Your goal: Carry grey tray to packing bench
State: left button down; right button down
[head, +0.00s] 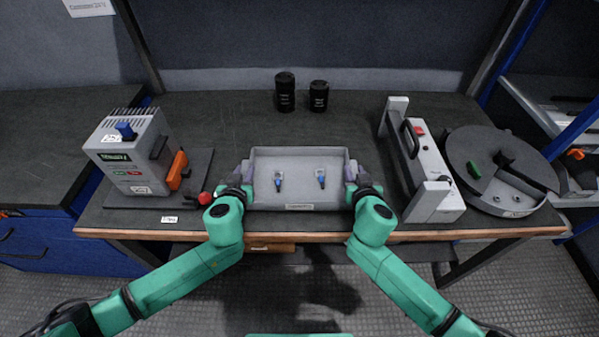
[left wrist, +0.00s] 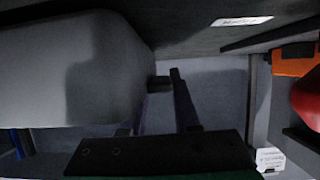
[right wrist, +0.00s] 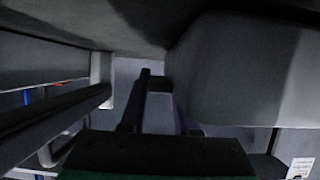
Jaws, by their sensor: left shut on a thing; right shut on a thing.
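The grey tray (head: 299,163) is at the front middle of the dark-topped bench (head: 235,110), its front wall near the wooden edge. Two small blue-and-grey parts lie in it, one left (head: 278,181) and one right (head: 321,178). My left gripper (head: 242,178) is shut on the tray's left side, and my right gripper (head: 354,178) is shut on its right side. The tray's side wall fills much of the left wrist view (left wrist: 70,75) and the right wrist view (right wrist: 245,75). I cannot tell whether the tray touches the bench top.
A grey machine (head: 135,150) with a red knob stands left of the tray. A grey framed device (head: 430,175) and a round grey unit (head: 505,170) stand right. Two black cylinders (head: 285,92) (head: 318,96) stand behind. Bench top between them and the tray is clear.

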pick_arm(q)
jog(key=c, duration=0.6)
grip_release()
jog(key=shift+f, duration=0.25)
jog(key=shift+c, duration=0.2)
pick_arm(e)
jog(key=c, duration=0.6)
grip_release()
jog(key=shift+f, duration=0.25)
jog(key=shift+c, duration=0.2)
pick_arm(q)
jog(key=v, duration=1.2)
jog(key=shift+s, duration=0.1)
pick_arm(e)
jog(key=shift+s, duration=0.1)
jog(key=v, duration=1.2)
